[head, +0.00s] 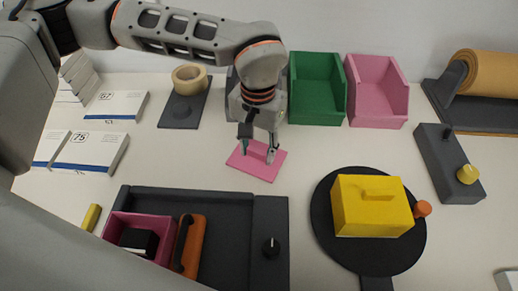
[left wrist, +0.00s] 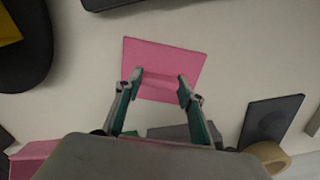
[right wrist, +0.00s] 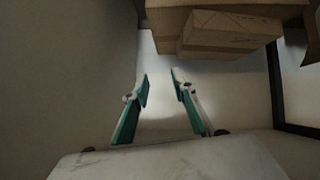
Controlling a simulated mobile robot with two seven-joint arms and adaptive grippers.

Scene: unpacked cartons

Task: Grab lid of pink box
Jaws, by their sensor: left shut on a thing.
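The pink lid (head: 258,172) is a flat square plate with a raised ridge handle, on the pale table in the middle of the head view. It also shows in the left wrist view (left wrist: 165,55). My left gripper (head: 259,152) is over it, with its fingers at the two ends of the ridge, shut on it. I cannot tell whether the lid touches the table. The open pink box (head: 115,222) stands in the dark tray at the lower left with a black thing inside. My right gripper (right wrist: 160,85) shows only in the right wrist view, with fingers apart and empty.
Behind my left gripper stand a green bin (head: 317,95) and a pink bin (head: 378,90). A yellow box (head: 370,220) sits on a black round plate to the right. An orange-handled thing (head: 190,243) lies beside the pink box. Cartons (right wrist: 225,30) show in the right wrist view.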

